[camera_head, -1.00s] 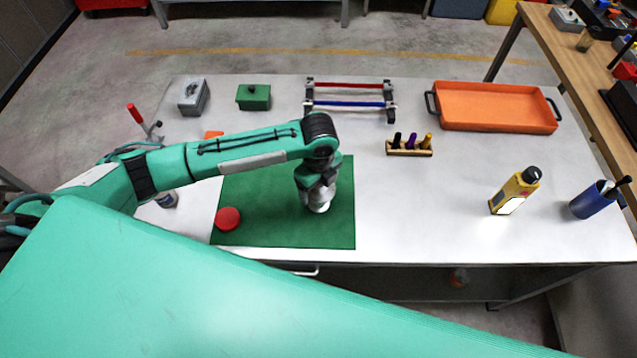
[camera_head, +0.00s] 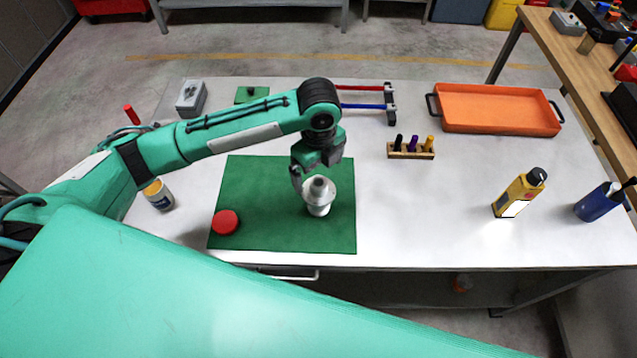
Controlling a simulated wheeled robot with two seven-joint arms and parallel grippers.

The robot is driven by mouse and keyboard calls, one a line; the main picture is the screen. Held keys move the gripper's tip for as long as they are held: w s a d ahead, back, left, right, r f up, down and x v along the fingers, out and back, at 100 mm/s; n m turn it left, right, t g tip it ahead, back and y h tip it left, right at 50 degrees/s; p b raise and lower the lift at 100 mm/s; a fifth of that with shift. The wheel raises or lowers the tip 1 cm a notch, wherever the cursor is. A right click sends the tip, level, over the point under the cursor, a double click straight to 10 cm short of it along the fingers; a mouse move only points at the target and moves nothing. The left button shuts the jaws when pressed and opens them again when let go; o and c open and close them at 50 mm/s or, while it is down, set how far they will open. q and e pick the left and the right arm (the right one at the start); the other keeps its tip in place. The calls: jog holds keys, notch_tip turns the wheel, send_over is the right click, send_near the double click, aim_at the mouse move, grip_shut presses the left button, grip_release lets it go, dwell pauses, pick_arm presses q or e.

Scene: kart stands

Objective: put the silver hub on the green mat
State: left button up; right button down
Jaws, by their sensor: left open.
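The silver hub (camera_head: 318,198) stands upright on the green mat (camera_head: 260,188), right of the mat's middle. My left gripper (camera_head: 306,178) is open just above and behind the hub. It looks clear of the hub's top, though one finger is close to its left edge. My left arm reaches in from the left over the table and hides part of the back. My right gripper is not in view.
A red round piece (camera_head: 225,222) lies on the mat's left part. An orange tray (camera_head: 500,108), a peg holder (camera_head: 410,153), a yellow bottle (camera_head: 519,193) and a blue cup (camera_head: 598,203) stand to the right.

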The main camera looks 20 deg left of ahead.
pick_arm(q)
jog(key=shift+r, duration=2)
